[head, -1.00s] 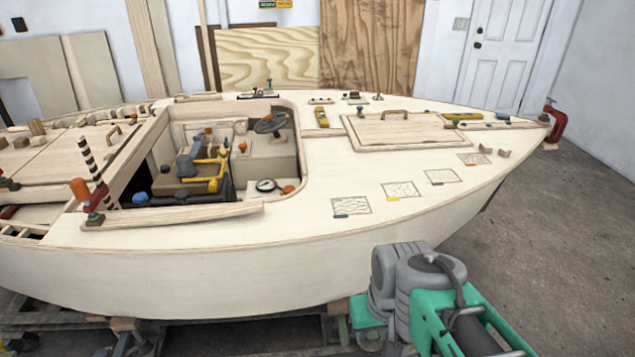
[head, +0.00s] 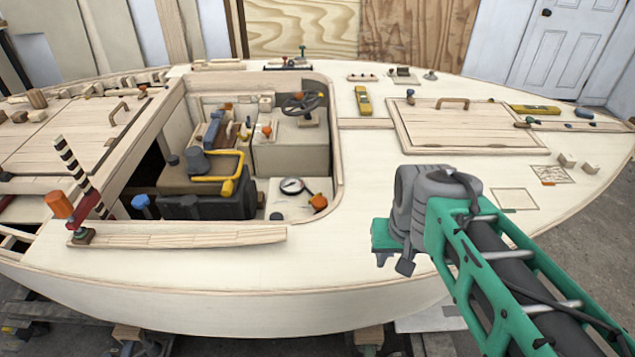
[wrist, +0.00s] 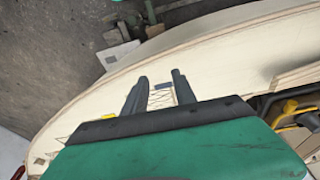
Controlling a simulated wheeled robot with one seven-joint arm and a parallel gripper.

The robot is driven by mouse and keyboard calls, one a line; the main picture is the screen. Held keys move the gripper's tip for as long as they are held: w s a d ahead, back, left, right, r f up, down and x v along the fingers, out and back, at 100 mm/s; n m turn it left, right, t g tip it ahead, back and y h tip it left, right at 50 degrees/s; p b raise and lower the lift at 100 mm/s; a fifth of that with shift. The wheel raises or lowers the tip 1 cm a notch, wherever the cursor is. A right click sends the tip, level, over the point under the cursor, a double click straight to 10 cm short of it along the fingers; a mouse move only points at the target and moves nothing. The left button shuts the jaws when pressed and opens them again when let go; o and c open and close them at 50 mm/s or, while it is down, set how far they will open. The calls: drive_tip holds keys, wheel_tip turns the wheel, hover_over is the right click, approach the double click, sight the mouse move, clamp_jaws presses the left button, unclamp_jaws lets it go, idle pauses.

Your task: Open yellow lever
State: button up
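A yellow bent lever bar (head: 236,168) stands on the dark engine block (head: 208,204) inside the open cockpit, left of the middle in the head view. Yellow parts also show at the right edge of the wrist view, partly hidden by my gripper's green body. My gripper (wrist: 160,88) has its two dark fingers apart with nothing between them, above the pale deck. In the head view my arm reaches in from the lower right. Its end is over the deck, right of the cockpit and apart from the yellow bar; the fingers are hardly visible there.
A gauge (head: 292,186) and an orange knob (head: 318,202) sit at the cockpit's near right corner. A wooden rail (head: 180,234) and an orange-handled clamp (head: 60,205) edge the near side. A raised hatch (head: 455,125) lies on the deck behind my arm.

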drive_tip(key=w+a+r+m+h, duration=0.1)
drive_tip(key=w+r+m, duration=0.15)
drive_tip(key=w, duration=0.95)
drive_tip(key=m+h+p, duration=0.2)
drive_tip(key=m, duration=0.4)
hover_over(318, 194)
drive_tip(key=s+a, duration=0.2)
drive_tip(key=s, duration=0.1)
drive_tip(key=shift+t, duration=0.4)
drive_tip(key=f, duration=1.3)
drive_tip(key=shift+w+a, duration=0.15)
drive_tip(key=shift+w, duration=0.05)
drive_tip(key=x, duration=0.6)
drive_tip(key=shift+w+f, duration=0.1)
drive_tip(key=shift+f, duration=0.2)
drive_tip(key=shift+w+f+p, duration=0.2)
drive_tip(key=shift+f+p, duration=0.1)
drive_tip(key=shift+f, duration=0.45)
drive_tip(key=shift+c, duration=0.4)
clamp_jaws()
